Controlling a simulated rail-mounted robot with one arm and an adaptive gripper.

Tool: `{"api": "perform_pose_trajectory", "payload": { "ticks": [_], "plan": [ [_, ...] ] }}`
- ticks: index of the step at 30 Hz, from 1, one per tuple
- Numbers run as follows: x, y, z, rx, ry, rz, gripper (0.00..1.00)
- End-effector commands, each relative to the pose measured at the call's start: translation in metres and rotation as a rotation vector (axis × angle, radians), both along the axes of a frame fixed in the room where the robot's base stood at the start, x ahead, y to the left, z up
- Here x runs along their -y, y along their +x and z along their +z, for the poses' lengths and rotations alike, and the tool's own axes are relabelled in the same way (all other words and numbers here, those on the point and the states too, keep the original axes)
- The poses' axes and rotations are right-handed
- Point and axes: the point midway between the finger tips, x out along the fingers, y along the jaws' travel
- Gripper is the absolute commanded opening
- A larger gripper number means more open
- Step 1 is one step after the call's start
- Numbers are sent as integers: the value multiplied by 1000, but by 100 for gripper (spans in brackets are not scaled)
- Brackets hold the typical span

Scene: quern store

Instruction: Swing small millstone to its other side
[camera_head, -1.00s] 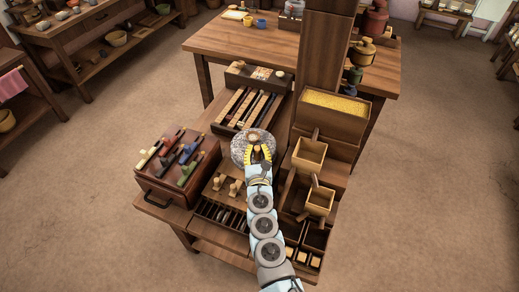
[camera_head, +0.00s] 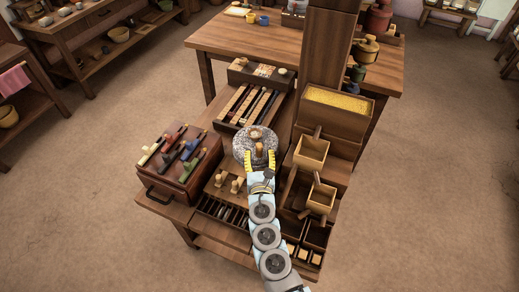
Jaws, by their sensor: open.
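The small millstone (camera_head: 243,143) is a speckled grey round stone in the middle of the work table. A wooden handle peg (camera_head: 259,147) stands on its near right side, and a tan piece shows at its top centre. My gripper (camera_head: 260,158) has its yellow fingers apart, one on each side of the peg, with a gap between them. Whether either finger touches the peg I cannot tell. My arm reaches in from the bottom and hides a little of the stone's near edge.
A box with coloured handles (camera_head: 180,160) stands at left. A rack of long bars (camera_head: 250,105) lies behind the stone. A grain bin (camera_head: 338,105) and wooden hoppers (camera_head: 311,152) crowd the right. A slotted tray and small wooden knobs (camera_head: 236,185) are in front.

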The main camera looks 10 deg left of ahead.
Motion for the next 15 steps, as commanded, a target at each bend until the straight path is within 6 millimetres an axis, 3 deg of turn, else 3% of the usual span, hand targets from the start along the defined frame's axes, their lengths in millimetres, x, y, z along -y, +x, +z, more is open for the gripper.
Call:
{"api": "perform_pose_trajectory", "payload": {
  "ticks": [15],
  "plan": [
    [11, -54, -1, -2, 0, 4, 53]
  ]
}}
